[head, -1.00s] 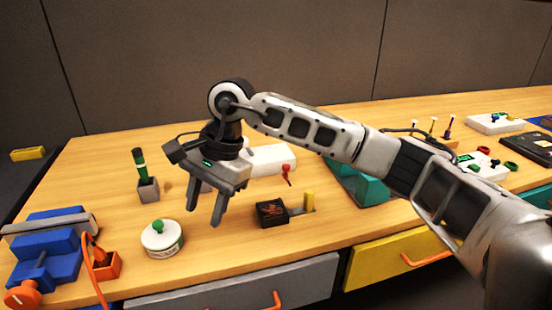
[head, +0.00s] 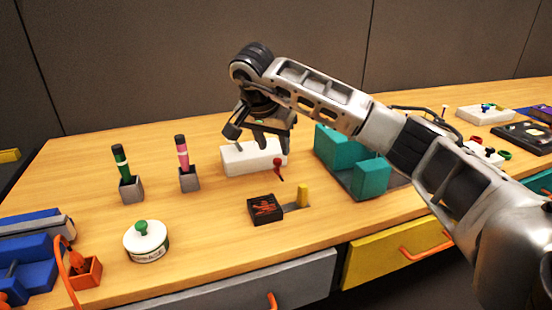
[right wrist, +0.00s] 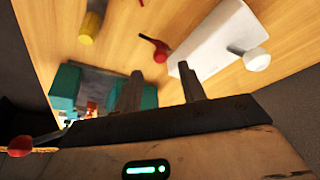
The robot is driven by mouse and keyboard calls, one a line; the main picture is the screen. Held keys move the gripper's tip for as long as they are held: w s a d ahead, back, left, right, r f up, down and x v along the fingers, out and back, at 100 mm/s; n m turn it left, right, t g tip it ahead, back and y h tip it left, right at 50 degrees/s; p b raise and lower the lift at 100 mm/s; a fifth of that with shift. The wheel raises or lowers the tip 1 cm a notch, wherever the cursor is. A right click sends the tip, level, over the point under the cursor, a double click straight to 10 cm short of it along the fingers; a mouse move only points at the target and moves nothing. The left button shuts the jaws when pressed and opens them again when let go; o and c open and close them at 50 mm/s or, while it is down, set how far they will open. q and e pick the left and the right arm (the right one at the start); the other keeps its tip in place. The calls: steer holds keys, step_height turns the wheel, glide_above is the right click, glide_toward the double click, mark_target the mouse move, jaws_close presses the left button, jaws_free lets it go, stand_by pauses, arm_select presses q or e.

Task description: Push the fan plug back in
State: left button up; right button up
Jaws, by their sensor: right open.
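No fan plug can be made out for certain. A small red piece (head: 278,168) stands in front of the white box (head: 240,159). In the right wrist view the red piece (right wrist: 160,52) has a dark part, and the white box (right wrist: 218,42) carries a round white knob (right wrist: 257,59). A black square block with orange marks (head: 265,208) sits nearer, beside a yellow peg (head: 303,195). My right gripper (head: 272,143) is open and empty, pointing down over the white box. Its fingers (right wrist: 160,85) show apart in the wrist view. My left gripper is out of view.
Teal blocks (head: 371,178) stand right of the white box. Green (head: 122,165) and pink (head: 182,153) markers stand in grey holders at left. A white lidded tub (head: 146,243) and blue parts (head: 25,265) are at front left. Bare tabletop lies between the tub and black block.

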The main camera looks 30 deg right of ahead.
mark_target(277, 160)
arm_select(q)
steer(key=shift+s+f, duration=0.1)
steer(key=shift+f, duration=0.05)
arm_select(e)
steer(key=shift+x, duration=2.25)
